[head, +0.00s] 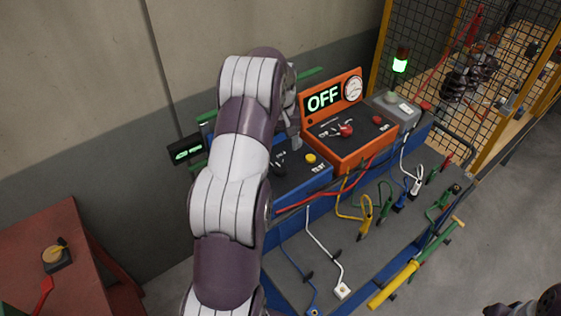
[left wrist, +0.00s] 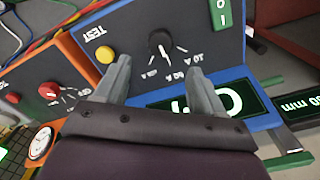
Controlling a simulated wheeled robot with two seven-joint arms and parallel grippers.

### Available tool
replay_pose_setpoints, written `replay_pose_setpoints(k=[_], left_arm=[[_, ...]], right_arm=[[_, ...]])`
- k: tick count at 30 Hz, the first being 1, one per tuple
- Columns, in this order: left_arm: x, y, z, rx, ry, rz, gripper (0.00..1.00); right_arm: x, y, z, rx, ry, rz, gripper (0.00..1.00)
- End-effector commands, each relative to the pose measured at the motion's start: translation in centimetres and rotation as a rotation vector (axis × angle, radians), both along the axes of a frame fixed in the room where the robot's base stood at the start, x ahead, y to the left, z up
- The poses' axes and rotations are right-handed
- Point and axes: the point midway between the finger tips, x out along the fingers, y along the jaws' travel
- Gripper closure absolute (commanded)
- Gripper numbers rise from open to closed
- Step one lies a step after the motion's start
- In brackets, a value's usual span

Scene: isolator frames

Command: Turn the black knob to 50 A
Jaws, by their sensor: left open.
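The black knob (left wrist: 160,43) sits on the blue TEST box (left wrist: 215,62), among printed current marks that appear upside down in the left wrist view. A pale pointer line shows on the knob, but I cannot tell surely which mark it meets. My left gripper (left wrist: 164,76) is open, its two fingers apart on either side of the knob's lower area and not closed on it. In the head view my left gripper (head: 294,138) is over the blue box, and my arm hides part of it. The box's lit display (left wrist: 205,104) is partly covered by a finger. My right gripper is not clearly visible.
A yellow button (left wrist: 105,55) is close to one finger. The orange box (head: 350,150) beside it has a red knob and a display reading OFF. Several cables and clamps lie on the grey bench (head: 350,255). A red table (head: 50,240) stands at left.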

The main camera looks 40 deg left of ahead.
Motion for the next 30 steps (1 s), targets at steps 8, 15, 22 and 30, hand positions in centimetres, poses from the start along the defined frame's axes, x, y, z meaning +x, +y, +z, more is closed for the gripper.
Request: replay_pose_setpoints(k=[8, 15, 22, 30], left_arm=[[-0.1, -0.1, 4.5, -0.001, 0.003, 0.000, 0.31], [-0.1, -0.1, 4.3, -0.001, 0.002, 0.000, 0.31], [-0.1, -0.1, 4.3, -0.001, 0.002, 0.000, 0.31], [-3.9, -4.0, -0.1, 0.006, -0.010, -0.168, 0.31]], right_arm=[[0.1, 0.0, 3.9, 0.000, -0.005, 0.000, 0.57], [0.1, 0.0, 3.6, 0.000, -0.005, 0.000, 0.57], [0.1, 0.0, 3.6, 0.000, -0.005, 0.000, 0.57], [0.2, 0.0, 2.0, 0.000, -0.006, 0.000, 0.57]])
